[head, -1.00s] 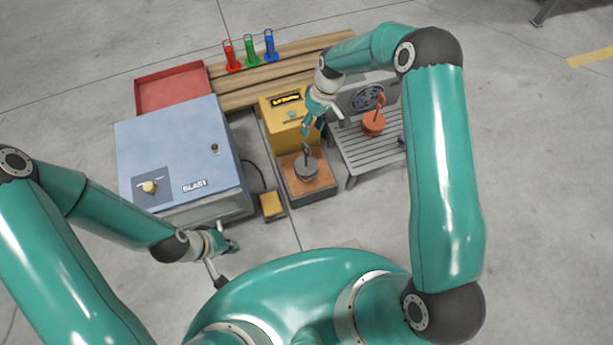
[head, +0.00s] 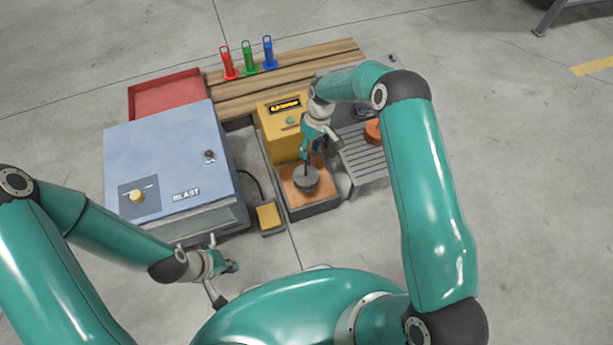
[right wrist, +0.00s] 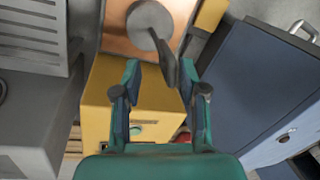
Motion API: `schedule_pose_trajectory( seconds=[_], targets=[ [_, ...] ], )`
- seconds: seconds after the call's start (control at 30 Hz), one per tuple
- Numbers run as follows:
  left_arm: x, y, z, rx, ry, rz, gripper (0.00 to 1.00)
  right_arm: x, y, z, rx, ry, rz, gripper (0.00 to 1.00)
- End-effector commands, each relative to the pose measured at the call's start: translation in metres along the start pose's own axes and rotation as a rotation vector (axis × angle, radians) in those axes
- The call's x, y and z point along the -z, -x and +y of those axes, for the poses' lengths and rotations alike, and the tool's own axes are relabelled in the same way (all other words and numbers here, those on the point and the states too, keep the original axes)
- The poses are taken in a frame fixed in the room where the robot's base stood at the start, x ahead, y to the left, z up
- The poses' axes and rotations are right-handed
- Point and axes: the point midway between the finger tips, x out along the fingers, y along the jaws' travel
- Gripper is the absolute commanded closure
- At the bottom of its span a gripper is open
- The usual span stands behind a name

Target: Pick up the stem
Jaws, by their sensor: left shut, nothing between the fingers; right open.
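A dark grey round piece (head: 306,180) sits on a copper-coloured plate in a grey tray (head: 313,209), with a dark stem (head: 308,165) rising from it. In the right wrist view the stem (right wrist: 165,57) reaches from the round piece (right wrist: 147,24) to between my fingertips. My right gripper (head: 308,152) is open at the stem's upper end, which it partly hides; in the right wrist view the gripper (right wrist: 160,68) has a finger on each side. I cannot tell whether either finger touches it. My left gripper (head: 233,267) is shut and empty, low in front of the blue cabinet.
A yellow box (head: 280,135) with a display stands behind the tray. A blue blast cabinet (head: 165,150) is at left, with a yellow pedal (head: 268,216) beside it. A slatted grey stand (head: 362,165) with an orange piece (head: 373,131) is at right, partly behind my arm.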

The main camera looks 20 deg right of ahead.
Motion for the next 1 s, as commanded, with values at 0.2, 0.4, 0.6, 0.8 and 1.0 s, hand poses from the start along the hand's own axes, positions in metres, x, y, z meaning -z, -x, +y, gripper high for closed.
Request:
schedule_pose_trajectory(
  seconds=[0.2,0.4,0.6,0.8,1.0],
  targets=[
    [0.000,-0.007,-0.003,0.000,0.000,0.000,1.00,0.000,-0.016,0.000,0.001,0.000,-0.002,0.58],
    [0.000,-0.019,-0.007,0.000,0.000,0.000,1.00,0.002,-0.045,-0.001,0.001,0.001,-0.001,0.58],
    [0.000,-0.021,-0.007,0.000,0.000,0.000,1.00,0.002,-0.054,-0.001,0.000,0.000,0.001,0.58],
    [0.000,-0.020,-0.007,0.000,0.000,0.000,1.00,0.002,-0.054,-0.001,0.000,0.001,0.000,0.66],
    [0.000,-0.020,-0.007,0.000,0.000,0.000,1.00,0.002,-0.054,-0.001,0.000,0.001,0.000,1.00]
  ],
)
